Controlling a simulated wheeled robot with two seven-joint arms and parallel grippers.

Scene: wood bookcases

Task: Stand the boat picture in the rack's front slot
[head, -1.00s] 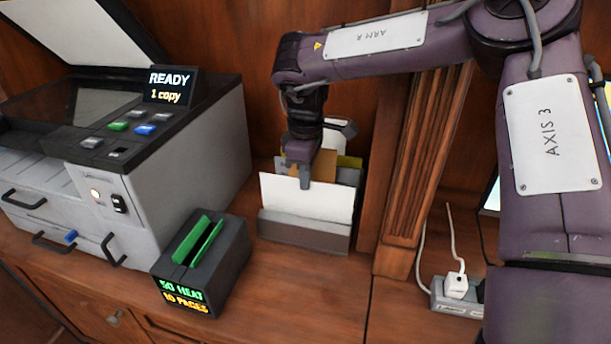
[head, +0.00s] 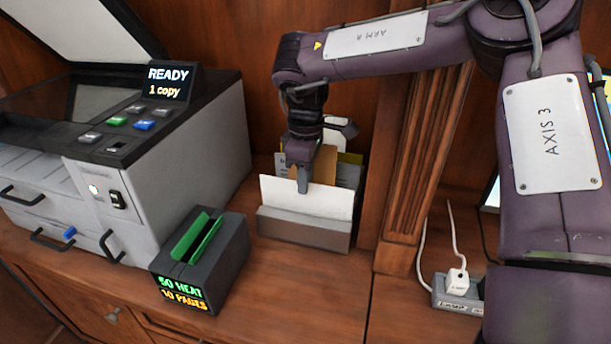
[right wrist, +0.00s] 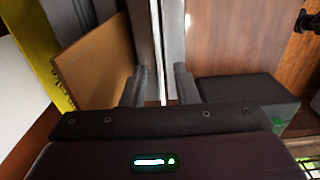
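A white card (head: 325,200) stands in the front slot of the grey rack (head: 300,232), its lower edge hidden by the rack's front wall. Its visible face is blank, so I cannot see a boat on it. My right gripper (head: 303,178) points down over the card's top edge, with one finger in front of it. In the right wrist view the two fingers (right wrist: 160,88) are apart, one on each side of the card's thin edge (right wrist: 157,45), with gaps visible. My left gripper is not in view.
Brown (head: 318,163), grey and yellow folders stand behind the card in the rack. A dark box with a green slot (head: 215,265) and a copier (head: 190,150) stand to the left. A wooden pillar (head: 420,160) and power strip (head: 455,295) are right.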

